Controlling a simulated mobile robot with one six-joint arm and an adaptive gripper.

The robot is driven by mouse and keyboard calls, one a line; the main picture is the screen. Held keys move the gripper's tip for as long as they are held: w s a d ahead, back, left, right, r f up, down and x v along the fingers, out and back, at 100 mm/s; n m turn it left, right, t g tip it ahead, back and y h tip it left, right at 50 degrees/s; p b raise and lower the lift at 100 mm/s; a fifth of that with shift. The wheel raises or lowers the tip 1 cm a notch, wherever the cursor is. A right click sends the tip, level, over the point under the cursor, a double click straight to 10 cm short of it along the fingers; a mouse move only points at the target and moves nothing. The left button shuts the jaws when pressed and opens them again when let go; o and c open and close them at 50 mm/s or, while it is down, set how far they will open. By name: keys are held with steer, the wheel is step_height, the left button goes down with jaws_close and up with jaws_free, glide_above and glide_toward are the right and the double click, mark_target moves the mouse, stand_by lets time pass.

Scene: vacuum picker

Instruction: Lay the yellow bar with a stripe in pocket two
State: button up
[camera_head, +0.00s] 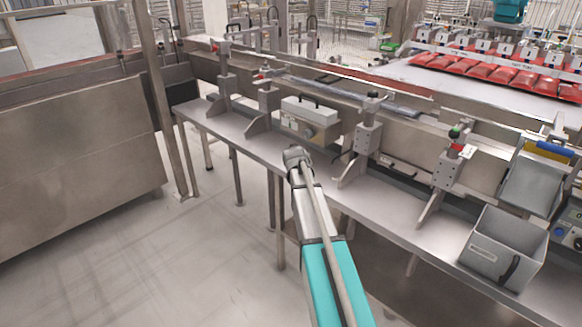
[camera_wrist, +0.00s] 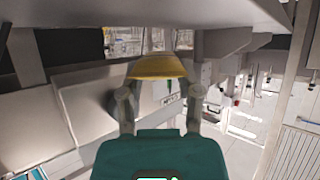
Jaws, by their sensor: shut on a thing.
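My gripper (camera_wrist: 159,84) shows in the wrist view with its two fingers shut on a yellow bar (camera_wrist: 157,66). The bar lies crosswise between the fingertips, held clear of the surfaces behind it. I cannot make out a stripe on it for certain. In the head view my arm reaches to the front edge of the long steel bench, and its wrist end hides the gripper and the bar. I cannot identify pocket two in either view.
The steel bench (camera_head: 405,208) carries several upright clamp posts and a grey box (camera_head: 308,110). A grey open bin (camera_head: 503,250) stands at its right. Red bags (camera_head: 500,70) lie behind. The floor (camera_head: 110,225) at left is clear.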

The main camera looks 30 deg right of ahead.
stand_by(0.3)
steer(key=shift+w+d+f+b, duration=0.1)
steer(key=shift+w+f+b, duration=0.3)
steer(key=shift+f+b, duration=1.6)
steer(key=shift+f, duration=0.1)
steer(key=o, duration=1.1)
steer(key=shift+c, duration=0.2)
steer(key=shift+s+r, duration=0.25)
steer(key=shift+r, duration=0.05)
steer(key=p+v, duration=0.5)
steer(key=v, duration=0.6)
steer(key=shift+s+p, duration=0.2)
steer(key=shift+p, duration=0.2)
